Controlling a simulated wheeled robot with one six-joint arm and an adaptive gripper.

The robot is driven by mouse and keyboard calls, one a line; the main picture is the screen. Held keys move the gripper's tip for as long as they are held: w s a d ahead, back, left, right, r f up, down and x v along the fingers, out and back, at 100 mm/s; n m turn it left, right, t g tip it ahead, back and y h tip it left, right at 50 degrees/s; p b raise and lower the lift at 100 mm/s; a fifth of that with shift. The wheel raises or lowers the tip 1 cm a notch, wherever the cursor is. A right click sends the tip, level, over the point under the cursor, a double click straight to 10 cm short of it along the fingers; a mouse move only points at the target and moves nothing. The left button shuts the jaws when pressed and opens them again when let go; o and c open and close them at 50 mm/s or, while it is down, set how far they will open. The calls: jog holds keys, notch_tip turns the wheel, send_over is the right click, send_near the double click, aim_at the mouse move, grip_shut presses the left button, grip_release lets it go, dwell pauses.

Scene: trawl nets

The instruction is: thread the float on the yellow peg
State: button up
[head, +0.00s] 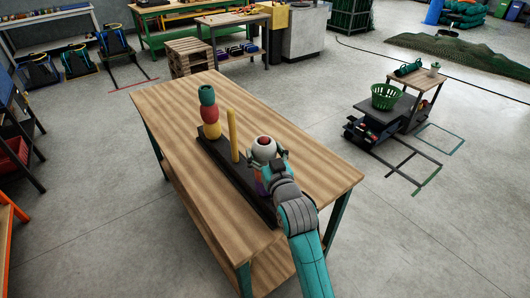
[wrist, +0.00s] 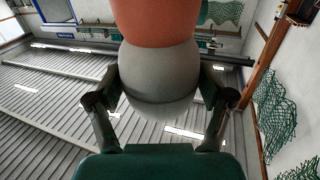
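A yellow peg (head: 233,136) stands upright and bare on a long dark base (head: 216,158) on the wooden table. My gripper (head: 267,155) is close to the right of this peg, over the near part of the base. Its fingers are on both sides of a pale grey-white float (head: 259,151) with a dark red patch on top. In the wrist view this float (wrist: 160,75) sits between the fingers, which look in contact with it. An orange-red rounded thing (wrist: 158,18) adjoins the float there. An orange and purple thing (head: 262,186) shows partly below my gripper.
A stack of a green float (head: 207,95), a red float (head: 210,114) and a yellow float (head: 212,131) stands at the base's far end. The wooden table (head: 310,165) is clear to the right. A cart with a green basket (head: 385,96) stands beyond it.

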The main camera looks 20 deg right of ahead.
jog(key=c, duration=0.6)
jog(key=shift+r, duration=5.4)
